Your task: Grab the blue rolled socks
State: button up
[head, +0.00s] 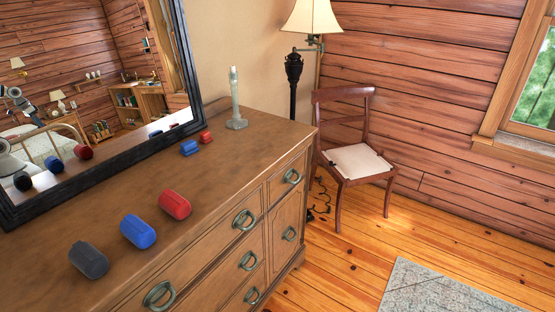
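A blue roll (138,231), which looks like rolled socks, lies on the brown dresser top (120,190) near its front edge. It sits between a dark grey roll (88,259) and a red roll (175,204), with small gaps between them. A second, smaller-looking blue roll (189,147) lies farther back by the mirror frame, beside another red one (205,137). I cannot tell for sure which of the blue ones are socks. My gripper does not show directly in the head view; part of a robot arm appears at the mirror's left edge, too small to read.
A dark-framed mirror (110,60) stands along the dresser's back and reflects the rolls. A pale green candlestick (236,110) stands at the far end. Beyond are a lamp (312,18) and a wooden chair (358,160). The floor right of the dresser is mostly open, with a rug (440,290).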

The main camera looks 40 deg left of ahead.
aim_at(138, 231)
jog(key=i, duration=1.4)
jog(key=u, duration=3.75)
jog(key=i, duration=1)
jog(key=z, duration=0.05)
